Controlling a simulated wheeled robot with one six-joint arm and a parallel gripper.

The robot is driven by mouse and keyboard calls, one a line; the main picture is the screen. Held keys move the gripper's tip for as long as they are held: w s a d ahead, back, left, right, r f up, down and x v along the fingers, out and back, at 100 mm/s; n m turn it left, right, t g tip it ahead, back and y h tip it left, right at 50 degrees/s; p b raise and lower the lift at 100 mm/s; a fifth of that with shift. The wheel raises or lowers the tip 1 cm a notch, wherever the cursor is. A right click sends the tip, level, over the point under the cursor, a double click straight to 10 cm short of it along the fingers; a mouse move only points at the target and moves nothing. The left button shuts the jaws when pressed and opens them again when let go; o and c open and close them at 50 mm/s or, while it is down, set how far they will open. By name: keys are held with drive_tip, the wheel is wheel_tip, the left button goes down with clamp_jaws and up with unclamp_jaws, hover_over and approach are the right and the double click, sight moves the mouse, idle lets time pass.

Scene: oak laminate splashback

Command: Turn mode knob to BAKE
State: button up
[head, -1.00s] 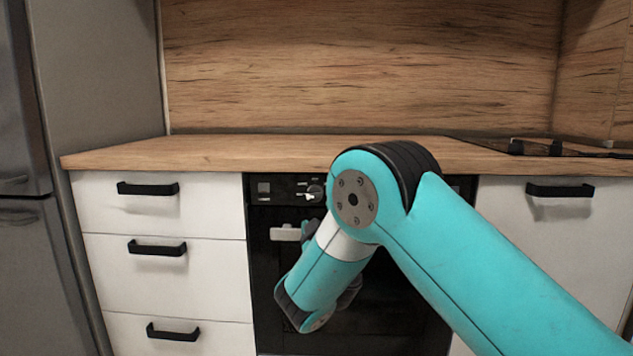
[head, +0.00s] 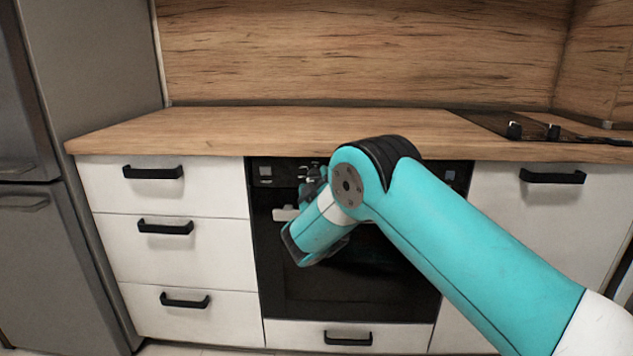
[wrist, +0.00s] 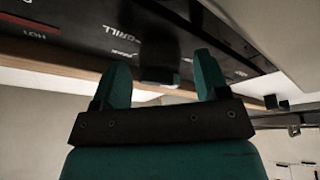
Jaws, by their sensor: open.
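The black oven control panel (head: 265,172) sits under the worktop; it also fills the top of the wrist view (wrist: 80,32). In the wrist view a dark mode knob (wrist: 160,55) stands out from the panel, with white labels around it, one reading GRILL. Its pointer setting is too dark to tell. My gripper (wrist: 161,68) is open, with one teal finger on each side of the knob. A gap shows on both sides, and I see no clear contact. In the head view my arm and gripper hide most of the knob area.
The oven door (head: 350,275) is below the panel, and its pale handle (head: 284,214) shows left of my wrist. White drawers (head: 190,255) with black handles stand to the left. The wooden worktop (head: 250,130) is clear, with a black hob (head: 520,125) at the right.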

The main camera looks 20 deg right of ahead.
drive_tip(key=c, duration=0.9)
